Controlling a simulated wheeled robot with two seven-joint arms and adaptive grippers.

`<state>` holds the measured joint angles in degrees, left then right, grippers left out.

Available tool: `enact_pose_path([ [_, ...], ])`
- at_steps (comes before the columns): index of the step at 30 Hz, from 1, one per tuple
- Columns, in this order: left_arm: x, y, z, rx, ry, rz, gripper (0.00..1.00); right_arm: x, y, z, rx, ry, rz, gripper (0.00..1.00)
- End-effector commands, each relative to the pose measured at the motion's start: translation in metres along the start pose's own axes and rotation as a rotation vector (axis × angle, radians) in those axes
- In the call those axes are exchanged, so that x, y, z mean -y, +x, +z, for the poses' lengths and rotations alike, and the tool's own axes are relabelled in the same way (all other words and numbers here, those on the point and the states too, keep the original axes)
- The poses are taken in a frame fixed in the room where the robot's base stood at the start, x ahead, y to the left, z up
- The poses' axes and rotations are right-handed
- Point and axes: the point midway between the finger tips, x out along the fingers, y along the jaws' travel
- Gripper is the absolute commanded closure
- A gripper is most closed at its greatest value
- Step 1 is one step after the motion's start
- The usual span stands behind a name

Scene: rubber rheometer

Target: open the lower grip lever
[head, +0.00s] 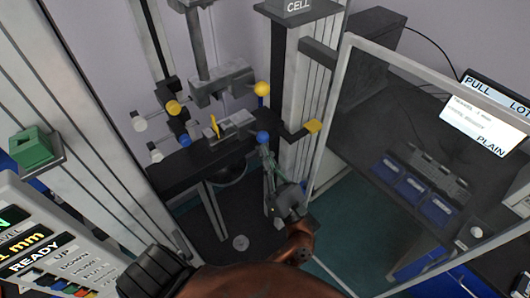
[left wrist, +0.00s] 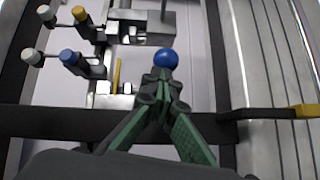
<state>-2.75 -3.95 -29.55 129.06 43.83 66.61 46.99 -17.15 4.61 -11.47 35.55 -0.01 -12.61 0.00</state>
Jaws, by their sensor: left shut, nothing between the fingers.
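The lower grip lever ends in a blue ball (head: 262,137), at the right of the lower grip (head: 232,128). In the left wrist view the ball (left wrist: 166,58) shows just beyond my fingertips. My left gripper (head: 264,153) has green fingers and is shut and empty, right below the ball. In the left wrist view its fingertips (left wrist: 159,88) meet close under the ball; I cannot tell if they touch it. The lever's shaft is mostly hidden. A thin yellow strip (head: 214,127) stands at the lower grip. My right gripper is not in view.
Above is the upper grip (head: 222,85) with a yellow ball (head: 262,89). White-ended knobs stick out left of the grips. A yellow-tipped arm (head: 313,126) juts out at right, near my gripper. A clear framed door (head: 330,125) stands at right; a control panel (head: 45,245) is at lower left.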

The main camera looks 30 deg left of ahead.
Motion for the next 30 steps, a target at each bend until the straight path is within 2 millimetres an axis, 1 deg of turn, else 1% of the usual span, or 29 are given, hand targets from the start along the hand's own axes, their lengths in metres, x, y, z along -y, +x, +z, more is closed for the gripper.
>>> enact_pose_path([
  [1, -0.002, 0.004, 0.004, 0.008, -0.004, 0.008, 1.0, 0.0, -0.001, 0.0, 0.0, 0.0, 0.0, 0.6],
  [3, -0.003, 0.004, 0.004, 0.009, -0.004, 0.008, 1.0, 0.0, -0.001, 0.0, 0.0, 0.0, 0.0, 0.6],
  [7, -0.002, 0.0, 0.005, 0.009, -0.003, 0.008, 1.0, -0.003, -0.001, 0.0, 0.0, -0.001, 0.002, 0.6],
  [11, -0.001, -0.017, 0.004, 0.007, -0.001, 0.004, 1.0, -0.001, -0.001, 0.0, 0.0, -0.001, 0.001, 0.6],
  [15, 0.0, -0.042, 0.002, 0.005, 0.0, 0.001, 1.0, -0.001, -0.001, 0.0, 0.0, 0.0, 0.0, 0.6],
  [18, 0.0, -0.057, 0.001, 0.003, 0.001, 0.0, 1.0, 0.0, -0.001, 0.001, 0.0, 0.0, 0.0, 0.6],
  [21, 0.0, -0.068, 0.001, 0.001, 0.001, 0.001, 1.0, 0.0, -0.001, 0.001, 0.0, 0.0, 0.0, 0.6],
  [25, 0.0, -0.075, 0.0, 0.001, 0.0, 0.0, 1.0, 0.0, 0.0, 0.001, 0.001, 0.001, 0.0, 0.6],
  [30, 0.0, -0.075, 0.0, 0.0, 0.0, 0.001, 1.0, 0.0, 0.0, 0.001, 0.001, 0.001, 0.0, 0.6],
])
